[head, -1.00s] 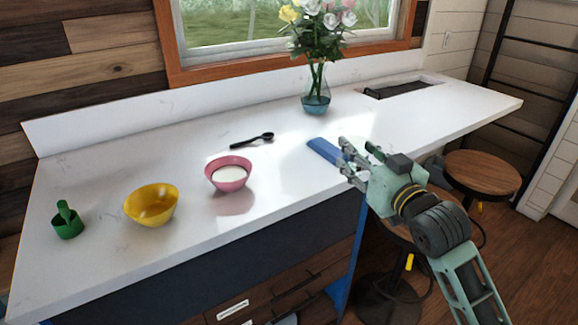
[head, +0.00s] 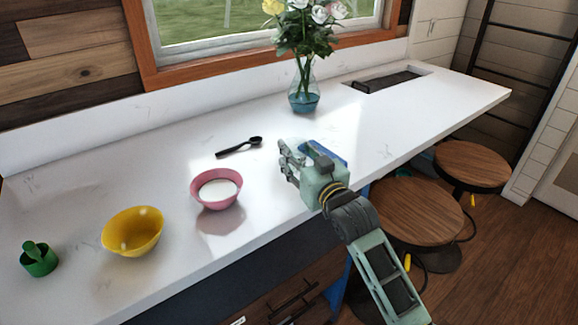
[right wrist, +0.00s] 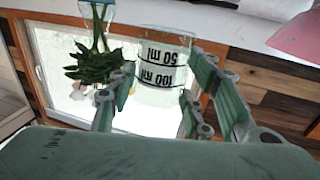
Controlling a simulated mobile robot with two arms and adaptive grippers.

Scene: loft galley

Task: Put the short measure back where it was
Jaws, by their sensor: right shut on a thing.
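My right gripper (head: 287,161) is over the counter, right of the pink bowl and at the left of a flat blue mat (head: 335,155), which it partly hides. In the right wrist view, the gripper (right wrist: 160,70) is shut on a clear measure (right wrist: 163,45) with black marks for 50 ml and 100 ml, upside down in that picture. In the head view the measure is too faint to make out. My left gripper is not in view.
Stools (head: 415,207) stand in front at right.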

